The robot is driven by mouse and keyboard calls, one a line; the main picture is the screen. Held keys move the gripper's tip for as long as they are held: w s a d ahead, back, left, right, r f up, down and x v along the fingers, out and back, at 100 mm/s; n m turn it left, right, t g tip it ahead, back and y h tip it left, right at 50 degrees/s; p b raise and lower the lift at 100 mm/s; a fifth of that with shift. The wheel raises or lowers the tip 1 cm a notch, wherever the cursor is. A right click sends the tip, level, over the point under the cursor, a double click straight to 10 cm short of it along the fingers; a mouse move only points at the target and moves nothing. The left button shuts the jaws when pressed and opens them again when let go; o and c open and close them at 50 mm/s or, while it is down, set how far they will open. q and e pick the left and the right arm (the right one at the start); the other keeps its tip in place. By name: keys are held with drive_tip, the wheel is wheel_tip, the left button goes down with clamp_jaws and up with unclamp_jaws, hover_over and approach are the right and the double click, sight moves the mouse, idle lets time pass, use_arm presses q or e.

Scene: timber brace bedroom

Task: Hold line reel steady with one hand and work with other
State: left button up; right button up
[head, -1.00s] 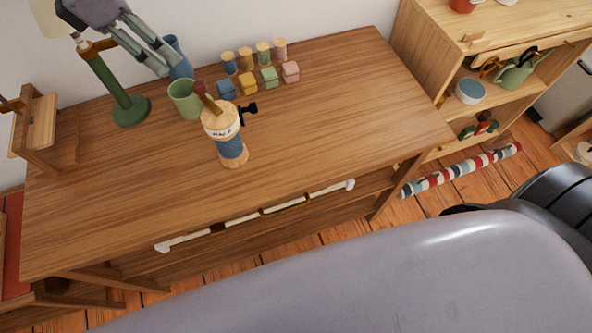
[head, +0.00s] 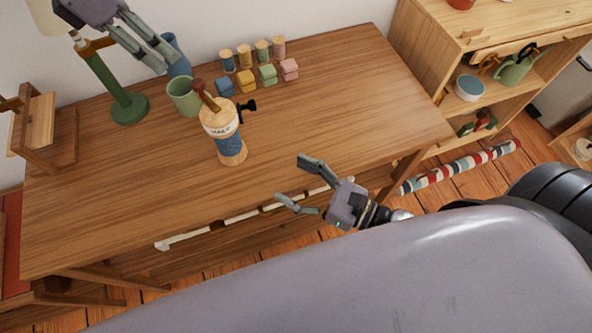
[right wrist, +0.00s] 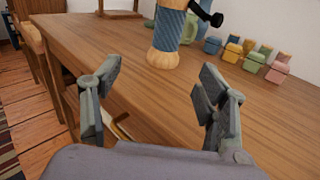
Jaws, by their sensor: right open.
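The line reel (head: 221,129) stands upright on the wooden desk, with a wooden top and base, a blue wound middle and a black crank on its right side. In the right wrist view its blue lower part and base (right wrist: 167,38) show ahead, with its top cut off. My right gripper (head: 291,180) is open and empty at the desk's front edge, to the lower right of the reel and apart from it. My left gripper (head: 162,58) hangs at the upper left, behind the reel near the cups, its fingers apart with nothing seen between them.
The desk (head: 330,110) has clear room right of the reel. A green cup (head: 183,99) stands close behind the reel, with a blue cup (head: 176,62) beyond. Several coloured blocks (head: 268,75) and pegs sit at the back. A green lamp (head: 119,92) stands left.

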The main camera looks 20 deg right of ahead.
sight(238, 145)
drive_tip(key=shift+w+d+r+n, duration=0.2)
drive_tip(key=shift+w+r+n, duration=0.1)
drive_tip(key=shift+w, duration=0.35)
drive_tip(key=shift+w+a, duration=0.25)
drive_tip(key=shift+a, duration=0.05)
drive_tip(key=x, duration=1.6)
drive_tip(key=shift+w+r, duration=0.2)
drive_tip(key=shift+w, duration=0.15)
